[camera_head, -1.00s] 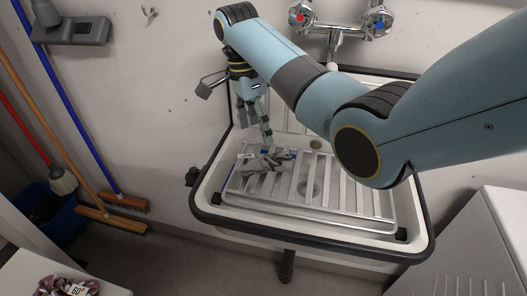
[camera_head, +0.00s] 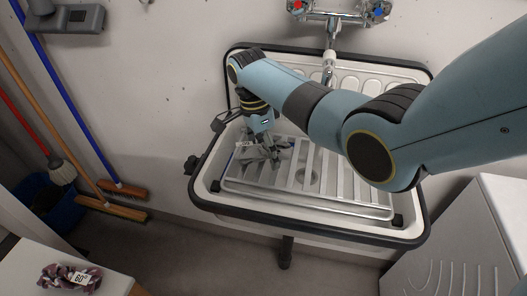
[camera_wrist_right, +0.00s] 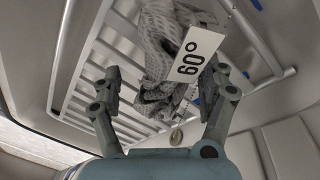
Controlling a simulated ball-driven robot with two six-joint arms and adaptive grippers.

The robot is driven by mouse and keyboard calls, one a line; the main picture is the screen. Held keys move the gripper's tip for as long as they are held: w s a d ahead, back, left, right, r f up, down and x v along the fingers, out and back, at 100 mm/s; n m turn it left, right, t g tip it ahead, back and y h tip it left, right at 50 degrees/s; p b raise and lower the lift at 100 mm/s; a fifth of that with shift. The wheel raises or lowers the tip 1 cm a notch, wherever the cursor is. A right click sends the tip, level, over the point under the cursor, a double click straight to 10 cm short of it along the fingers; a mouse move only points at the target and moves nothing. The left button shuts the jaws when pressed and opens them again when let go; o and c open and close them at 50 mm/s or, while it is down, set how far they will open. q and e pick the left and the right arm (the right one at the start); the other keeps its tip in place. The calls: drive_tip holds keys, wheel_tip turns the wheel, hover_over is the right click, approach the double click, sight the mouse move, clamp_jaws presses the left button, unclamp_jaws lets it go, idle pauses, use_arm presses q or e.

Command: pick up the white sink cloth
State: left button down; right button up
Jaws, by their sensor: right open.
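The white sink cloth (camera_head: 250,153) looks crumpled and greyish and lies on the metal rack at the left part of the sink. In the right wrist view the cloth (camera_wrist_right: 160,50) has a mesh pattern and a white tag marked 60°. My right gripper (camera_head: 268,151) points down at the cloth and partly hides it. In the wrist view its open fingers (camera_wrist_right: 160,88) stand on either side of the cloth's near part. I cannot tell whether they touch it. My left gripper is not in view.
The sink (camera_head: 412,232) has a dark raised rim around the slatted rack (camera_head: 330,200). A tap (camera_head: 330,62) stands at its back. Brooms (camera_head: 122,190) lean at the left. Another patterned cloth (camera_head: 62,277) with a 60° tag lies on the white surface at lower left.

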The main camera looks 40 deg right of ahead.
drive_tip(key=shift+r, duration=0.1)
drive_tip(key=c, duration=1.4)
